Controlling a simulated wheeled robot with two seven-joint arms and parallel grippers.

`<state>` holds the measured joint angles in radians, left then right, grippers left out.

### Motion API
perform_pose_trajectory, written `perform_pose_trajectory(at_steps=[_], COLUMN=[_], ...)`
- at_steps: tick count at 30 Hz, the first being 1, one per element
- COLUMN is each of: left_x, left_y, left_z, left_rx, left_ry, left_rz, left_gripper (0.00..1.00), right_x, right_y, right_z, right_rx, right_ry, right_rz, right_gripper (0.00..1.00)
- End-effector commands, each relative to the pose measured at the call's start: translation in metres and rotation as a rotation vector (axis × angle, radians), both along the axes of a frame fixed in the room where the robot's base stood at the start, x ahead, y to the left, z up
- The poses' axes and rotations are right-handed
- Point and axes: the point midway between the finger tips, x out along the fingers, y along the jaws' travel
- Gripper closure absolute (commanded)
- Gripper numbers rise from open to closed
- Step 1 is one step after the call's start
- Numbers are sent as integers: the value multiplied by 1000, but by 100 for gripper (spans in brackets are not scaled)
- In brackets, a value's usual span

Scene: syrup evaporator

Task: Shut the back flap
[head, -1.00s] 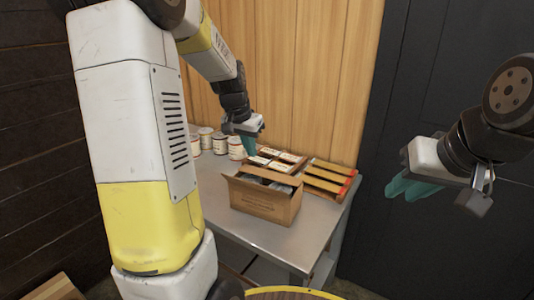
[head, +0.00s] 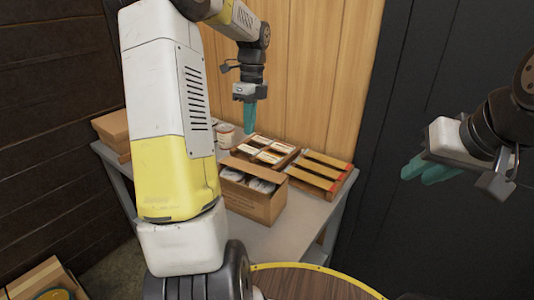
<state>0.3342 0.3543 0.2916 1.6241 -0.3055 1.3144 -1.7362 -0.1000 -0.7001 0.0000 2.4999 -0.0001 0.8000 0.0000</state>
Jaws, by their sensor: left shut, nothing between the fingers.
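An open cardboard box (head: 249,203) stands on the metal table, with pale-lidded jars (head: 260,184) showing in its top. A brown flap (head: 250,168) shows along its far edge; I cannot tell its exact angle. My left gripper (head: 249,120) is shut and empty. Its teal fingers point down, above and behind the box, apart from the flap. My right gripper (head: 428,171) is far to the right, away from the table. Its two teal fingertips show, but the gap between them is unclear.
Behind the box is a crate of labelled packs (head: 270,150). A slatted wooden rack (head: 322,172) stands to its right. Jars (head: 225,137) stand at the wall, and another carton (head: 112,130) is at the table's left end. The metal table (head: 300,215) is bare right of the box.

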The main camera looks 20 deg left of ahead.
Motion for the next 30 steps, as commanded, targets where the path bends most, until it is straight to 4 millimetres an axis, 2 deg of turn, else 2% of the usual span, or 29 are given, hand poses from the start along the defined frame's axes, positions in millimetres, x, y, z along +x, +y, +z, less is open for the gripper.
perform_pose_trajectory(at_steps=[12, 18, 24, 30], left_x=[-12, -16, -18, -17], left_y=[2, 3, 3, 3], left_z=[-84, -115, -129, -130], left_rx=[-2, -2, -2, -2], left_ry=[4, 2, 0, -3], left_rz=[3, 4, 5, 5], left_gripper=[100, 100, 100, 100], right_x=[0, 0, 0, 0], right_y=[0, 0, 0, 0], right_z=[0, 0, 0, 0], right_rx=[0, 0, 0, 0], right_ry=[0, 0, 0, 0], right_rz=[0, 0, 0, 0], right_gripper=[75, 75, 75, 75])
